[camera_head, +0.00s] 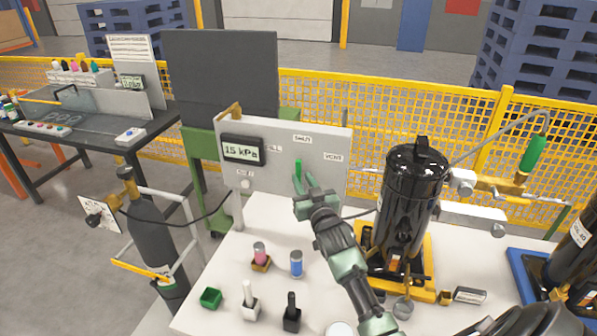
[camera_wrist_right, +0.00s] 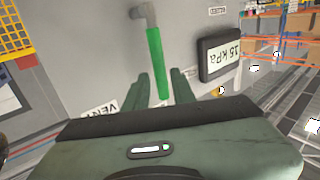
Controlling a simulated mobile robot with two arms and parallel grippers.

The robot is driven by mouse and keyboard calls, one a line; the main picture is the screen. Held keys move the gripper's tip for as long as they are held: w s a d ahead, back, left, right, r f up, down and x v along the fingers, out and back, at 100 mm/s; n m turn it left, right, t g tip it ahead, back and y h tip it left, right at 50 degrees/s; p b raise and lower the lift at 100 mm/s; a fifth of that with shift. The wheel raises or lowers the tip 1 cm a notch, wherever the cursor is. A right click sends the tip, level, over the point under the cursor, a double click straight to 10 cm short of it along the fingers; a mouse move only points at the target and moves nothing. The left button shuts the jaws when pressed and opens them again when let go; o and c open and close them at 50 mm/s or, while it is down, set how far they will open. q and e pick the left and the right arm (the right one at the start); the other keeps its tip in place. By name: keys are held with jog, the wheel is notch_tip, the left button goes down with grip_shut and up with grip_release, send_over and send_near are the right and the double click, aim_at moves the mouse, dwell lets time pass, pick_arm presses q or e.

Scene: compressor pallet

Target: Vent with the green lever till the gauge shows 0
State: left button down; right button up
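The grey panel (camera_head: 327,185) carries the gauge (camera_head: 241,150), which reads 15 kPa. The gauge also shows upside down in the right wrist view (camera_wrist_right: 220,55). The green lever (camera_head: 298,168) is on the panel between the gauge and the VENT label (camera_head: 333,157), below the SHUT label (camera_head: 302,139). My right gripper (camera_head: 310,183) is at the lever. In the right wrist view the green lever (camera_wrist_right: 158,62) has its free end between the spread fingers (camera_wrist_right: 160,88), with narrow gaps beside it. My left gripper is out of view.
A black tank (camera_head: 412,210) on a yellow base stands right of my right arm. A pink-topped piece (camera_head: 260,254), a blue can (camera_head: 296,263) and small blocks lie on the white table (camera_head: 225,258). A dark cylinder (camera_head: 153,237) stands left. Yellow mesh fence (camera_head: 400,108) is behind.

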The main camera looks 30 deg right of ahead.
aim_at(299, 176)
jog(key=x, duration=0.4)
jog(key=shift+w+f+p, duration=0.1)
jog(key=shift+w+p, duration=0.15)
jog(key=shift+p, duration=0.1)
jog(key=shift+c, duration=0.4)
grip_shut()
jog(key=shift+f, duration=0.1)
dwell(0.7)
